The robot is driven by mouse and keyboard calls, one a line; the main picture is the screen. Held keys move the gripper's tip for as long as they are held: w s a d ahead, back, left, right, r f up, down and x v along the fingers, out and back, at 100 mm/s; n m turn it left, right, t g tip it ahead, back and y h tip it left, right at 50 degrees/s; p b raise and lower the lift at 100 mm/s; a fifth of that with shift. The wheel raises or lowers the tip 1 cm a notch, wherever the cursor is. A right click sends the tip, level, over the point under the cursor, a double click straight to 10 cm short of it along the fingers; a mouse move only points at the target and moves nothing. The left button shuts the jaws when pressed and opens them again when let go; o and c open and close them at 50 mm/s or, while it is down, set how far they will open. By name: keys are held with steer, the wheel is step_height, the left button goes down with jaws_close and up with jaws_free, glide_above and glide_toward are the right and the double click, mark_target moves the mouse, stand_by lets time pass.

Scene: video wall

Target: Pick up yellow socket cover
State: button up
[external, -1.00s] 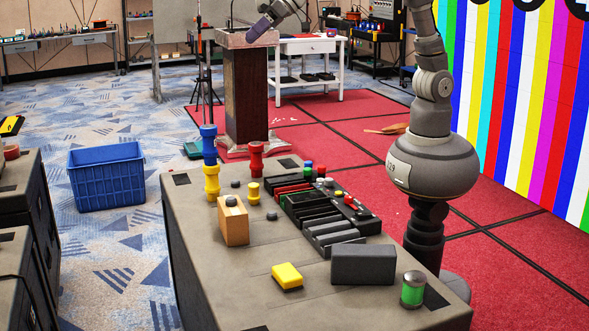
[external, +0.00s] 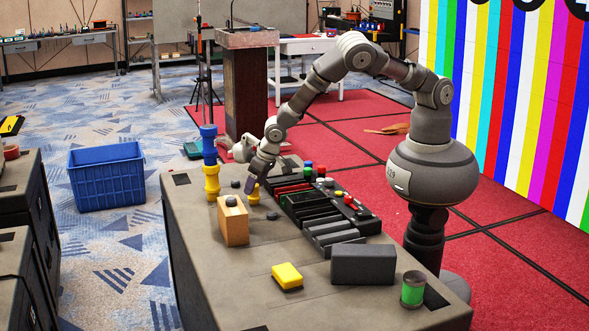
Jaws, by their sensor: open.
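Several yellow things are on the grey case table (external: 215,290), and I cannot tell for sure which is the socket cover. A small yellow spool-shaped piece (external: 254,199) stands behind the wooden block. A flat yellow block (external: 287,276) lies near the front. A yellow piece (external: 212,187) forms the lower part of a stack with a blue piece (external: 209,145) on top. My gripper (external: 251,188) is open and points down at the small yellow spool, partly covering its top. Its fingers are too small to see whether they touch it.
A wooden block (external: 234,225) with a dark knob stands close to my gripper. Black module strips (external: 318,222), a dark box (external: 363,264) and a green cylinder (external: 412,290) are to the right. A blue crate (external: 106,178) sits on the floor. The table's front left is clear.

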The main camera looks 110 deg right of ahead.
steer(key=shift+x, duration=1.05)
steer(key=shift+c, duration=0.2)
steer(key=c, duration=1.1)
